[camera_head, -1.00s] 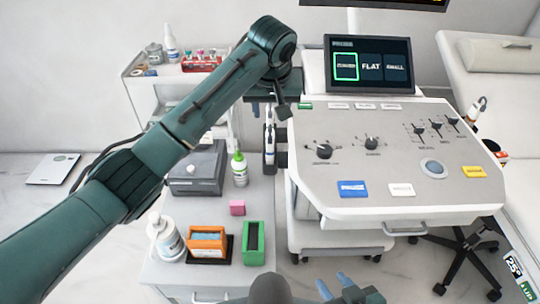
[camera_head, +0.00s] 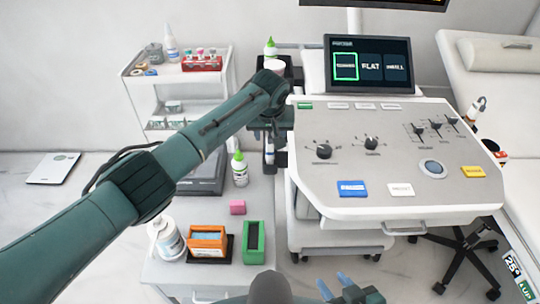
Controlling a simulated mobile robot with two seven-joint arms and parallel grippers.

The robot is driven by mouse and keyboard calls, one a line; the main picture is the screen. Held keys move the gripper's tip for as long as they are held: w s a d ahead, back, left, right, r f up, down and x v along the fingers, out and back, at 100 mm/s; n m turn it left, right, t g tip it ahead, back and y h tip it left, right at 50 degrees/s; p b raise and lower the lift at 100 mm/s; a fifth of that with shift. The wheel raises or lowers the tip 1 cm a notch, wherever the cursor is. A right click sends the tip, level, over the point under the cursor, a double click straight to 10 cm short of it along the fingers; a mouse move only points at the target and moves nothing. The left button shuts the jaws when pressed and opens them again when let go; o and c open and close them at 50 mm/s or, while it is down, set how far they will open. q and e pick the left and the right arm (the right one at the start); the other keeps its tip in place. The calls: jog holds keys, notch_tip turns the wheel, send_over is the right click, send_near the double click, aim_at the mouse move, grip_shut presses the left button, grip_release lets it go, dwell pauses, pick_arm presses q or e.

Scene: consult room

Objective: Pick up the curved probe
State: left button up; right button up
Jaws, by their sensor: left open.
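A probe (camera_head: 269,151) with a white body stands upright in a dark holder on the left side of the console, partly hidden by my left arm. I cannot tell whether it is the curved one. Another probe (camera_head: 478,105) with a pale body sits at the console's right side. My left gripper (camera_head: 274,132) is just above the left holder, mostly hidden by my own wrist; it is open, with nothing seen in it. My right gripper (camera_head: 335,285) shows at the bottom edge with two blue fingertips apart, open and empty.
The console (camera_head: 400,190) fills the right, with a screen (camera_head: 368,64) above it. A white trolley (camera_head: 150,95) is behind.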

pick_arm(q)
jog(key=c, duration=1)
notch_tip(320, 180, up, 7)
jog(key=shift+f, duration=0.1)
notch_tip(320, 180, up, 4)
jog(key=shift+r+p, duration=0.2)
jog(key=shift+p, duration=0.15)
notch_tip(320, 180, up, 4)
jog(key=p, duration=0.4)
jog(key=shift+f, duration=0.1)
